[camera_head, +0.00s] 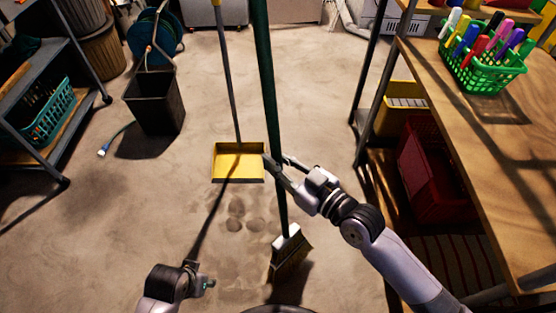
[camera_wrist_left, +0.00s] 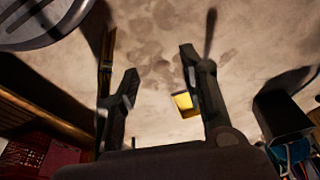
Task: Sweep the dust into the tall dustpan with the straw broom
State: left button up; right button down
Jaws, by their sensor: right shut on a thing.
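The straw broom (camera_head: 290,249) has a long green handle and a pale head with its bristles down at the floor, front centre in the head view. My right gripper (camera_head: 275,166) is shut on the broom handle above the head. The yellow tall dustpan (camera_head: 238,174) stands on the floor beyond, with its long thin handle upright; it also shows in the left wrist view (camera_wrist_left: 185,104). The dust (camera_head: 236,208) lies as several dark round patches between dustpan and broom head. My left gripper (camera_wrist_left: 158,63) is open and empty, its fingers apart in the left wrist view.
A wooden workbench (camera_head: 502,140) with a green basket (camera_head: 487,75) of markers stands at right, red and yellow bins below. A black bin (camera_head: 153,103) and a metal shelf (camera_head: 66,88) stand at left. The floor (camera_head: 305,80) between is mostly clear.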

pick_arm(q)
jog(key=shift+r, duration=0.25)
jog(key=shift+r, duration=0.3)
pick_arm(e)
jog(key=shift+f, duration=0.1)
pick_arm(q)
jog(key=shift+r+b, duration=0.3)
jog(key=shift+r, duration=0.15)
pick_arm(e)
jog(key=shift+f, duration=0.2)
pick_arm(q)
jog(key=shift+s+r, duration=0.2)
pick_arm(e)
jog(key=shift+f, duration=0.1)
pick_arm(q)
jog(key=shift+r, duration=0.35)
pick_arm(e)
jog(key=shift+f, duration=0.15)
pick_arm(q)
jog(key=shift+r, duration=0.1)
